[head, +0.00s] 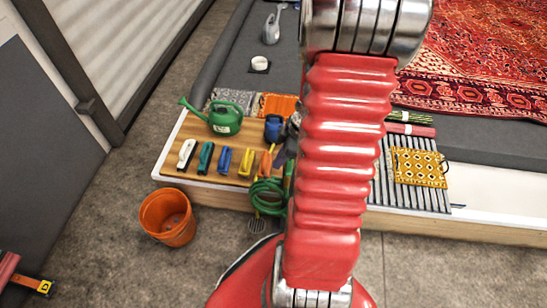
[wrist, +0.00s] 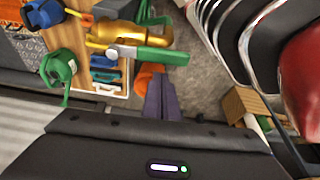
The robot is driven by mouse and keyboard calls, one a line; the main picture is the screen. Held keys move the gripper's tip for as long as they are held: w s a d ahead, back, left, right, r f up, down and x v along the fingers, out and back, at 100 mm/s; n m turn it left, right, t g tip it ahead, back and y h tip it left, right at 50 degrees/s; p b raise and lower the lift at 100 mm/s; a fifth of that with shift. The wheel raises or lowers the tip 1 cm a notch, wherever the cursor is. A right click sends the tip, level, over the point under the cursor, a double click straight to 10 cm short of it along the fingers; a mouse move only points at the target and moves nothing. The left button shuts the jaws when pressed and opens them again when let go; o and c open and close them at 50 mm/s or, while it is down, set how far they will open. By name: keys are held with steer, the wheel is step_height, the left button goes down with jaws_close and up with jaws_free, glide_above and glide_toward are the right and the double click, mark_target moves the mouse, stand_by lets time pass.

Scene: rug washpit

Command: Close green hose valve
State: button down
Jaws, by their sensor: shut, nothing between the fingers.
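The green hose valve shows in the wrist view as a brass body (wrist: 120,32) with a green lever (wrist: 150,55) lying roughly along it. The green hose (wrist: 150,12) shows beside the brass body. My gripper (wrist: 160,76) is shut and empty, its fingertips just below the lever in the picture. I cannot tell whether they touch it. In the head view my arm hides most of the valve and gripper. The green hose (head: 266,197) hangs coiled at the front edge of the wooden board, left of my arm.
A green watering can (head: 224,117), a blue container (head: 273,128) and several coloured brushes (head: 222,160) stand on the wooden board (head: 187,127). An orange bucket (head: 170,217) stands on the floor at left. A red patterned rug (head: 475,55) lies at the upper right.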

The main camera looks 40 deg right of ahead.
steer(key=shift+s+d, duration=0.45)
steer(key=shift+s, duration=0.1)
steer(key=shift+d, duration=0.1)
